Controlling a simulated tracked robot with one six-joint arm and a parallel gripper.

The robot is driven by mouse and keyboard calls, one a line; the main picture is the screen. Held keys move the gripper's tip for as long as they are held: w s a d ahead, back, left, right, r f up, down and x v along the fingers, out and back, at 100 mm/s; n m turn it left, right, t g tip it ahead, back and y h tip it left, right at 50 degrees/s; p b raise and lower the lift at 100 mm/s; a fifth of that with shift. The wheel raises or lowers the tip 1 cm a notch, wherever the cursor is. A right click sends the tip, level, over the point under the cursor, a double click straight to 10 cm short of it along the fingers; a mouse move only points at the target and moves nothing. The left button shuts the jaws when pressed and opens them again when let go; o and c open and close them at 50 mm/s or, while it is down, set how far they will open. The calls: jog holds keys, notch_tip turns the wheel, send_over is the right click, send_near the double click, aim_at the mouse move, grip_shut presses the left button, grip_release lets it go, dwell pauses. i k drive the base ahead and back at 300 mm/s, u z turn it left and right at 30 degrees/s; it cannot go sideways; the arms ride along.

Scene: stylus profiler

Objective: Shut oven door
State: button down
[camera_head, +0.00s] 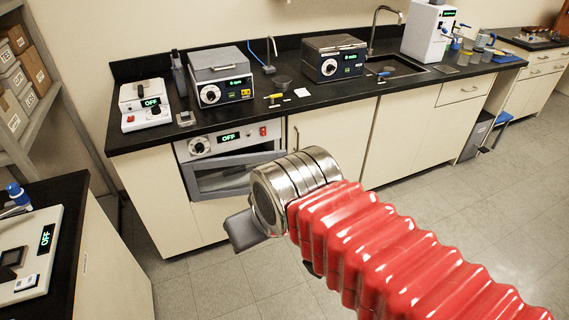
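The oven (212,143) is built in under the black counter, with a dial, a display reading OFF and a red switch on its upper panel. Its grey-framed oven door (197,164) with a dark window stands below that panel and appears partly open, at an angle to the front. The door's lower right part is close to my arm in the picture. My gripper (243,230) is in front of and below the door in the picture, apparently clear of it. One grey finger shows; the rest is hidden by my metal wrist, so its opening cannot be seen.
The black counter (350,95) holds a small white device (144,108), two boxy instruments (222,78) (335,60), a sink (392,68) and small tools. A side bench (68,195) stands at left, shelves with boxes (22,80) behind it. The tiled floor (215,283) before the oven is clear.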

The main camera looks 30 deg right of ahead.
aim_at(190, 168)
jog(key=u, duration=0.4)
jog(key=i, duration=1.25)
jog(key=z, duration=0.25)
